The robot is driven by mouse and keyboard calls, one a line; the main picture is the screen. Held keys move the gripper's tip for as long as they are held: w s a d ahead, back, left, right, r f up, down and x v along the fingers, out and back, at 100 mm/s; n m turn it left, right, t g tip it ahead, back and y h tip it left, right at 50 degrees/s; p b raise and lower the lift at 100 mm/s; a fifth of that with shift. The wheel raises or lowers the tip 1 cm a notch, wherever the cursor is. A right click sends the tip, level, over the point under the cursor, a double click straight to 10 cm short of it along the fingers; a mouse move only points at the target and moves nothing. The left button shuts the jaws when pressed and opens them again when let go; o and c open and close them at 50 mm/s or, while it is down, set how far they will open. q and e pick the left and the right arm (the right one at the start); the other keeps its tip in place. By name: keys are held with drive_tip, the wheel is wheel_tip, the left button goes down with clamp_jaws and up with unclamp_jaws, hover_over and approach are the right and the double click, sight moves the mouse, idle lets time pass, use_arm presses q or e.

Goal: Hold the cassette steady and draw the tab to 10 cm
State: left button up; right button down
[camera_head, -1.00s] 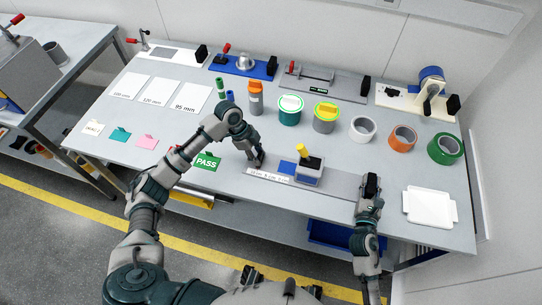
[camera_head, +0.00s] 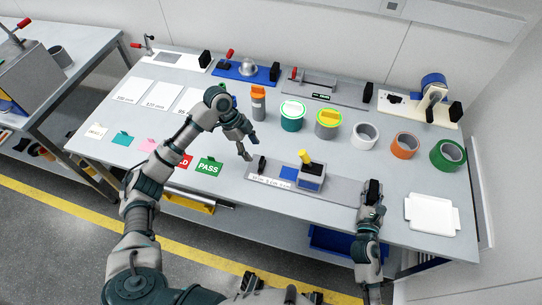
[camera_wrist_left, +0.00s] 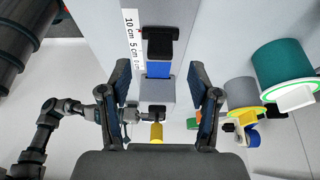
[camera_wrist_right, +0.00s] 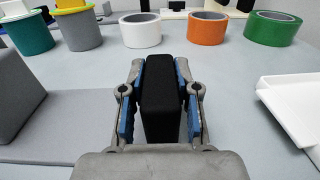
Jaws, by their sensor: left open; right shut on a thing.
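The grey cassette (camera_head: 309,183) with a yellow knob (camera_head: 304,156) sits on a long grey base plate (camera_head: 340,189). A blue strip (camera_head: 289,173) shows at its left side, with the black tab (camera_head: 262,164) at the strip's far end. The left wrist view shows the tab (camera_wrist_left: 160,42) beside a white scale (camera_wrist_left: 133,40) marked 10 cm and 5 cm. My left gripper (camera_head: 250,147) is open and empty, above and apart from the tab. My right gripper (camera_wrist_right: 160,100) is shut on an upright black block (camera_wrist_right: 159,85) at the plate's right end.
Tape rolls stand behind the plate, including white (camera_head: 364,135), orange (camera_head: 404,145) and green (camera_head: 447,154) ones. A white tray (camera_head: 432,213) lies at the right. A green PASS card (camera_head: 208,167) lies left of the plate. Fixtures line the back edge.

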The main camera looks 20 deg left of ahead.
drive_tip(key=shift+s+f, duration=0.1)
drive_tip(key=shift+f, duration=0.25)
use_arm(q)
drive_tip(key=v, duration=0.4)
drive_tip(key=shift+a+r, duration=0.1)
drive_tip(key=shift+r, duration=0.05)
use_arm(e)
drive_tip(key=c, duration=0.8)
unclamp_jaws()
use_arm(q)
drive_tip(key=shift+w, duration=0.15)
use_arm(e)
drive_tip(key=shift+o, duration=0.2)
drive_tip(key=shift+r, duration=0.15)
